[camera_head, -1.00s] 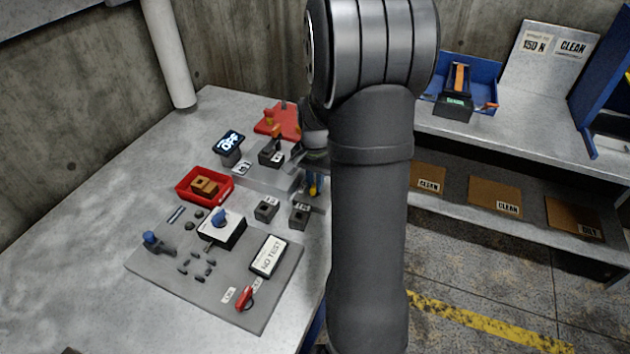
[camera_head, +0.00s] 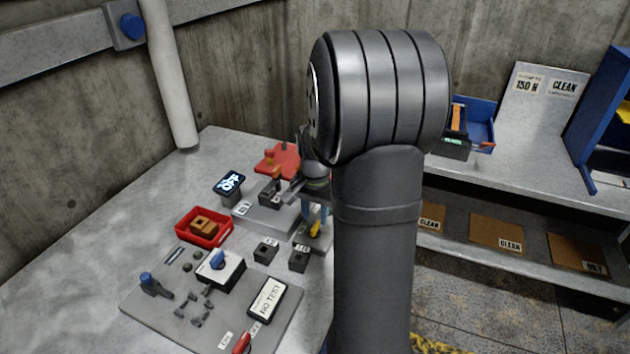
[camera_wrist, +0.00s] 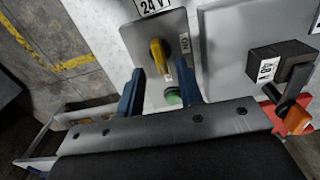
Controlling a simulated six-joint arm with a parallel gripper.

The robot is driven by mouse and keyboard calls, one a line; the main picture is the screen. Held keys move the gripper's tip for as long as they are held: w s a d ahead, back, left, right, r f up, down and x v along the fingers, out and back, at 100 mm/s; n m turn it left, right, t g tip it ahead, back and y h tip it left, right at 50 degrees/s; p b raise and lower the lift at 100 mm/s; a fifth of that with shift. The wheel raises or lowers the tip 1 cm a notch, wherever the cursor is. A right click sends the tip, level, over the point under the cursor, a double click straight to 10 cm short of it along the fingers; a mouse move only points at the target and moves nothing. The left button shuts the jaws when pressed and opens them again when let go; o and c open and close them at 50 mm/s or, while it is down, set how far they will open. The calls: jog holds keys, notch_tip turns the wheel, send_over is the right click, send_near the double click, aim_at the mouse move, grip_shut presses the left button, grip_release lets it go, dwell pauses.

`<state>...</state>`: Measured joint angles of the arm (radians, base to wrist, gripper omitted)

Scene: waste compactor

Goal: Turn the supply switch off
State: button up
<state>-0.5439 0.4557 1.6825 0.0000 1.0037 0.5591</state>
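A yellow rotary switch handle (camera_wrist: 158,56) stands on a grey plate under a "24 V" label in the wrist view, with an "ON" label at its right. A green round button (camera_wrist: 173,97) sits just below it. My gripper (camera_wrist: 160,88) is open, its two blue fingers left and right of the plate's middle, apart from the yellow handle. The tips lie about level with the handle's lower end, with nothing held between them. In the head view, the yellow handle (camera_head: 315,229) shows beside the blue fingers, and my arm hides part of that area.
A black switch block (camera_wrist: 283,60) with an orange part stands right of the plate. Shelving stands at right.

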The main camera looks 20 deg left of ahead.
aim_at(315, 225)
notch_tip(315, 225, up, 14)
dwell(0.3)
jog(key=shift+f, duration=0.1)
notch_tip(315, 225, down, 18)
jog(key=shift+r, duration=0.25)
dwell(0.6)
jog(key=shift+r, duration=0.1)
